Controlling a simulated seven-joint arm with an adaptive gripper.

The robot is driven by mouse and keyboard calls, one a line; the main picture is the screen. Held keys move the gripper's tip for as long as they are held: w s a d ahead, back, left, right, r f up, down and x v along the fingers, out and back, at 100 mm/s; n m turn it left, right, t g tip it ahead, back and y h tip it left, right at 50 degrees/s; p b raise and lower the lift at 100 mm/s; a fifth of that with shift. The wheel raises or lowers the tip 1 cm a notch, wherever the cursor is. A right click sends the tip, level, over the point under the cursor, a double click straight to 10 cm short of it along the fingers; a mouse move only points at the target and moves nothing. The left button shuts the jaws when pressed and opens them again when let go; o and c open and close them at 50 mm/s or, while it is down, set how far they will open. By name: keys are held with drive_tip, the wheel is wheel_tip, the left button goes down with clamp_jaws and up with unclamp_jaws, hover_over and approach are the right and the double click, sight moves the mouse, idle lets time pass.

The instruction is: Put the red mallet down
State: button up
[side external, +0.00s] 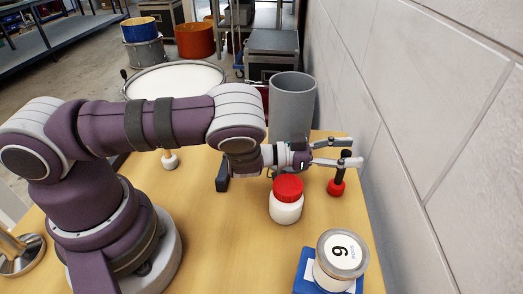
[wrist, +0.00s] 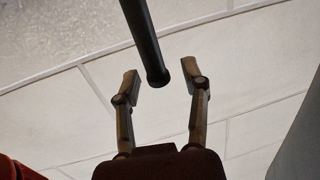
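The red mallet (side external: 337,187) has a red head and a black handle. In the side view it appears to stand head down on the table near the wall-side edge, handle up and slightly tilted. My gripper (side external: 348,152) is at the top of the handle with its fingers spread. In the wrist view the dark handle (wrist: 146,42) ends between the two fingertips (wrist: 160,74), with a visible gap on both sides. The red head is outside the wrist view.
A white jar with a red lid (side external: 287,200) stands below my wrist. A grey cylinder (side external: 292,105) stands behind. The wall (side external: 425,120) is close on the right.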

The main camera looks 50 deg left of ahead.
drive_tip(key=shift+a+r, duration=0.1)
drive_tip(key=shift+r, duration=0.05)
drive_tip(key=v, duration=0.5)
wheel_tip(320, 180, up, 7)
